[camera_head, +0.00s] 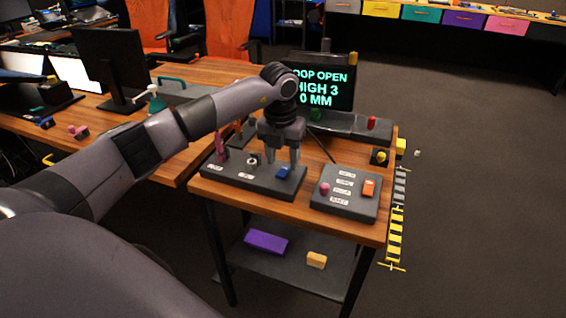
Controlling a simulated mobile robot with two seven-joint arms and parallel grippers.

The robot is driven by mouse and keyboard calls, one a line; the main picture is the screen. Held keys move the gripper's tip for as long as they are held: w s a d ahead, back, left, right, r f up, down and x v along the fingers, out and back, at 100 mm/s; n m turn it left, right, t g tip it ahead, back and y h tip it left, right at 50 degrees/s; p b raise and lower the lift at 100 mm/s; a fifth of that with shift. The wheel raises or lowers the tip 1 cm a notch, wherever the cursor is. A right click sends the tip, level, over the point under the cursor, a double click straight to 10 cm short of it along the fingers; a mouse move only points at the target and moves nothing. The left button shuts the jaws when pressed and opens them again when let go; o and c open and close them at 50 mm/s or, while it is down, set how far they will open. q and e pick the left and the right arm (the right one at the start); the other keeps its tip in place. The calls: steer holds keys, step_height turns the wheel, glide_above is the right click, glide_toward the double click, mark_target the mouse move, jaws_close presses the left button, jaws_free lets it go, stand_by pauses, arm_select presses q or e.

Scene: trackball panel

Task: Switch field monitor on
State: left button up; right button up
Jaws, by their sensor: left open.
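A dark screen (325,80) at the back of the wooden table is lit with cyan text, partly hidden by my left arm; I read "OOP OPEN", "HIGH 3" and "0 MM". A dark control panel (232,180) on the table holds a pink lever (221,154), a round knob (252,160) and a blue switch (283,173), with small white labels. I cannot read which one is for the field monitor. My left gripper (281,160) points down, open, with its fingers just above and behind the blue switch. Whether it touches the switch is unclear. My right gripper is out of view.
A second panel (346,204) on the right has a pink ball (324,188), an orange switch (369,188) and labels. Behind stands a dark unit with a red knob (372,122). A lower shelf holds a purple block (266,242) and a yellow-orange block (316,260).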

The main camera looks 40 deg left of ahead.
mark_target(282, 173)
arm_select(q)
steer(key=r, duration=0.4)
steer(key=shift+s+r, duration=0.2)
steer(key=shift+r, duration=0.1)
steer(key=shift+s, duration=0.1)
